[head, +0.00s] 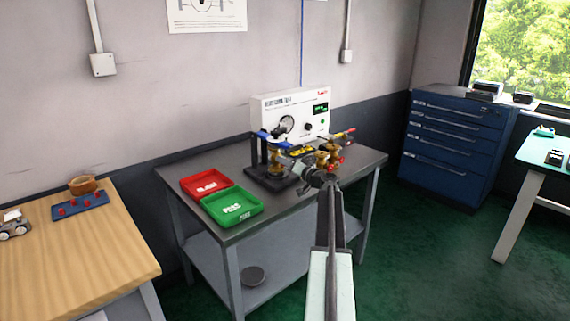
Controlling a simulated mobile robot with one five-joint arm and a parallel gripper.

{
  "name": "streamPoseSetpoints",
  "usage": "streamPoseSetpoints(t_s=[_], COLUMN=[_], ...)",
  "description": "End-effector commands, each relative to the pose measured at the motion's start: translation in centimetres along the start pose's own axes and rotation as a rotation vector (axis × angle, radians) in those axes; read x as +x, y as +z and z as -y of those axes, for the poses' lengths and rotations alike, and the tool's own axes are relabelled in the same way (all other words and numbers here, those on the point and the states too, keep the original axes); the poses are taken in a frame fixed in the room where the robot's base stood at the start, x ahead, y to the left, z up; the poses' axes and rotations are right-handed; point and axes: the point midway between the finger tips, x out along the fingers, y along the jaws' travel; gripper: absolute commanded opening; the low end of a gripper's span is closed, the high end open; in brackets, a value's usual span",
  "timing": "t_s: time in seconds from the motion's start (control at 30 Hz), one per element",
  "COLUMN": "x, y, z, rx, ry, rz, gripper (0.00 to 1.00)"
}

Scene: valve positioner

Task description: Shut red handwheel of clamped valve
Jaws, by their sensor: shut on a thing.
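The clamped valve (275,160) is a brass body held upright in a dark stand with a blue clamp (263,135), on the grey bench. The grip appears to be on that handwheel, but the contact is too small to see clearly.
More brass valves with red parts (328,156) stand close to the right of my wrist. A white test panel (291,113) with a gauge stands behind. A red tray (207,184) and a green tray (232,205) lie on the bench's left. Its front right top is clear.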

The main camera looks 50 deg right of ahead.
Motion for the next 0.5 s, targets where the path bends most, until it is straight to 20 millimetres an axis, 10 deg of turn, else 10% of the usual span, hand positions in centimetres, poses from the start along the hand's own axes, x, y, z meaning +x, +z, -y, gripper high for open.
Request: streamPoseSetpoints(t_s=[0.5], x=[-0.07], y=[-0.03], z=[-0.15], rx=[0.488], ry=[0.002], rz=[-0.001], gripper=[0.00])
